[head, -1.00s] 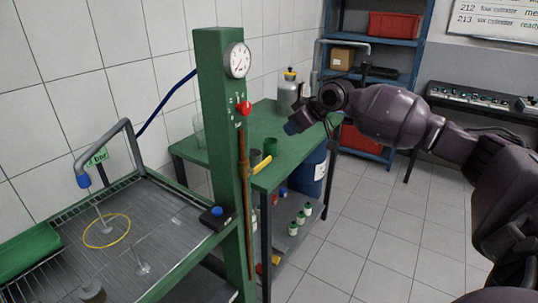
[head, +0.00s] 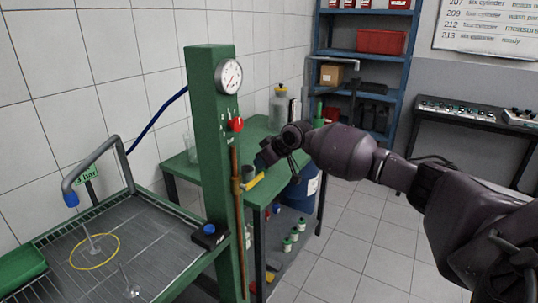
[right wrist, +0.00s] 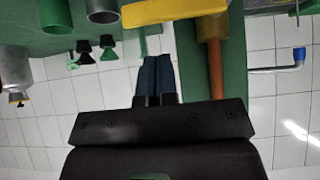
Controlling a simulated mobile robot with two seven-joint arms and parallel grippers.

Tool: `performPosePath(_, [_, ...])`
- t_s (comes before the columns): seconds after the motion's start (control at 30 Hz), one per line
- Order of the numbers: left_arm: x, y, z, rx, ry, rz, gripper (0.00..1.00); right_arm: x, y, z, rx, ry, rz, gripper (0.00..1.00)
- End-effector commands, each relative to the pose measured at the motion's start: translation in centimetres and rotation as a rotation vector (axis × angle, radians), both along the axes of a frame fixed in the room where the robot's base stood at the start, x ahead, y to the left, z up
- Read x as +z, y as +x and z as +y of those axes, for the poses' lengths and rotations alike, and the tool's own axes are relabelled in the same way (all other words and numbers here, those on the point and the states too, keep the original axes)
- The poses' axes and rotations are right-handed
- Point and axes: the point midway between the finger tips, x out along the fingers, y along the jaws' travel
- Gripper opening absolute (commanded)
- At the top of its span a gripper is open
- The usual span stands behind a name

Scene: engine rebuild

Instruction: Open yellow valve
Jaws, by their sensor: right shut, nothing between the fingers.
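The yellow valve handle (head: 254,182) sits on the copper pipe (head: 237,225) of the green post and sticks out sideways to the right of the pipe. In the right wrist view the handle (right wrist: 172,11) is a large yellow bar at the top, with the copper pipe (right wrist: 216,72) to its right. My right gripper (head: 263,162) is just above and beside the handle's free end in the head view. In the right wrist view its blue fingers (right wrist: 155,62) are together and empty, pointing toward the yellow bar with a small apparent gap. My left gripper is not in view.
The green post (head: 208,130) carries a gauge (head: 229,76) and a red knob (head: 235,125). A wire-mesh washing tray (head: 150,250) is at left. Behind the post, a green table (head: 180,160) holds a grey bottle (head: 279,108). Open tiled floor lies at right.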

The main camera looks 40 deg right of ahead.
Motion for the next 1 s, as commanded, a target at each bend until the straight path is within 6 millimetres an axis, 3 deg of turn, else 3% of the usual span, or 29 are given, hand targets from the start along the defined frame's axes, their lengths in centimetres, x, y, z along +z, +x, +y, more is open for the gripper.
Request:
performPosePath(0.1, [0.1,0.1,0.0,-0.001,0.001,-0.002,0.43,-1.6,-0.1,-0.1,-0.001,-0.001,0.002,0.0])
performPosePath(0.3, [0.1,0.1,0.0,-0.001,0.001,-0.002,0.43,-2.8,-0.1,-0.1,-0.002,0.0,0.001,0.0])
performPosePath(1.0, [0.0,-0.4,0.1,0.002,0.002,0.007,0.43,-3.2,-0.1,0.6,-0.001,0.035,0.016,0.0])
